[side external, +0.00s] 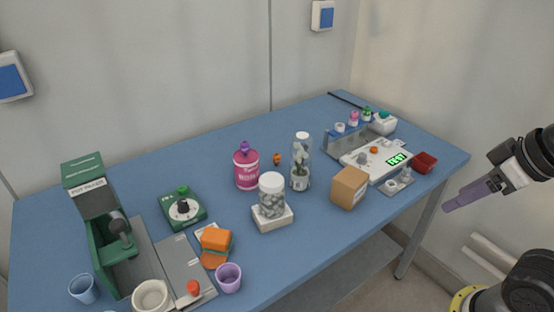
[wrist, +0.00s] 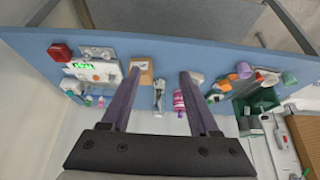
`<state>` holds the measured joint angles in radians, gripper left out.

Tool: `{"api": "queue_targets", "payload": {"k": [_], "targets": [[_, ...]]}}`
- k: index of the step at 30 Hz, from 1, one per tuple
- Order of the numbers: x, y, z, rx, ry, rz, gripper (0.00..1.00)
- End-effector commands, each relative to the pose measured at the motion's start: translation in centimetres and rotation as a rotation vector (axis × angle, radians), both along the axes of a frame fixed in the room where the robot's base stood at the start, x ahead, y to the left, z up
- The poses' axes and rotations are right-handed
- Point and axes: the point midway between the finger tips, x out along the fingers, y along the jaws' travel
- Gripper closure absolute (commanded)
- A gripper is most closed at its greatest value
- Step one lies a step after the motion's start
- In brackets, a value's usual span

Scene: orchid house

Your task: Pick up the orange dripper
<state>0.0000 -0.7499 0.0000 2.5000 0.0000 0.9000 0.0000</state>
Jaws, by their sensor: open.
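A small orange piece (side external: 277,159), likely the orange dripper, stands on the blue table behind the white-lidded jar, between the pink bottle and the clear plant bottle. It is too small to make out its shape, and I cannot pick it out in the wrist view. My gripper (side external: 449,206) is off the table's right end in the side view, well apart from the orange piece. In the wrist view my gripper (wrist: 160,75) has its two purple fingers spread, with nothing held between them.
The pink bottle (side external: 247,170), plant bottle (side external: 301,165), white-lidded jar (side external: 271,192) and cardboard box (side external: 349,187) crowd the middle. A white device with a green display (side external: 398,160) and red box (side external: 425,162) stand right. The back-left table is clear.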

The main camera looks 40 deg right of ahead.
Motion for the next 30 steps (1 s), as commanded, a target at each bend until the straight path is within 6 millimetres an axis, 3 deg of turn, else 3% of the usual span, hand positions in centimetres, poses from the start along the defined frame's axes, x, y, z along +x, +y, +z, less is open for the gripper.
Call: {"api": "queue_targets", "payload": {"k": [11, 13, 22, 27, 30], "targets": [[0.0, 0.0, 0.0, 0.000, 0.000, 0.000, 0.39], [0.0, 0.0, 0.0, 0.000, 0.000, 0.000, 0.32], [0.0, 0.0, 0.0, 0.010, 0.000, -0.019, 0.32], [0.1, 0.1, 0.3, 0.119, -0.003, -0.208, 0.32], [1.3, 0.5, 2.9, 0.254, -0.051, -0.402, 0.32]]}}
